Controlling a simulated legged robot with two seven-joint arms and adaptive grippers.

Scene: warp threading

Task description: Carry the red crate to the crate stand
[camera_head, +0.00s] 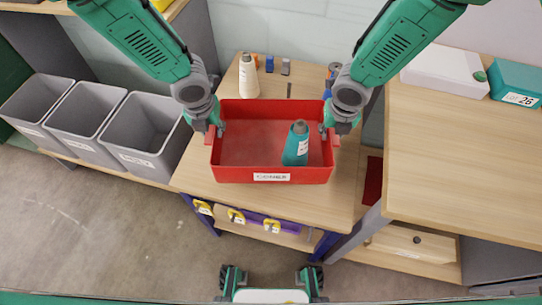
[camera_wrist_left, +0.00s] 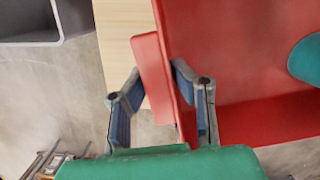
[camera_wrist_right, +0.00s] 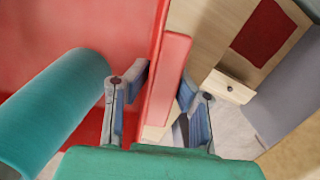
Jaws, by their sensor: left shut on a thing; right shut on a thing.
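The red crate (camera_head: 230,173) is in the middle of the head view, over the wooden table, with a white label on its front wall. Whether it touches the table top I cannot tell. A teal bottle (camera_head: 294,149) with a grey cap stands inside it, right of centre. My left gripper (camera_head: 217,130) is shut on the crate's left side; the left wrist view shows its fingers around the red grip (camera_wrist_left: 152,75). My right gripper (camera_head: 329,131) is shut on the crate's right side, with the red grip (camera_wrist_right: 168,80) between its fingers. I cannot make out which surface is the crate stand.
Several grey bins (camera_head: 148,132) stand at the left. A cream bottle (camera_head: 248,76) and small items stand behind the crate. A higher wooden table (camera_head: 470,150) at the right holds a white box (camera_head: 444,68) and a teal box (camera_head: 517,82). Open floor (camera_head: 90,225) lies in front.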

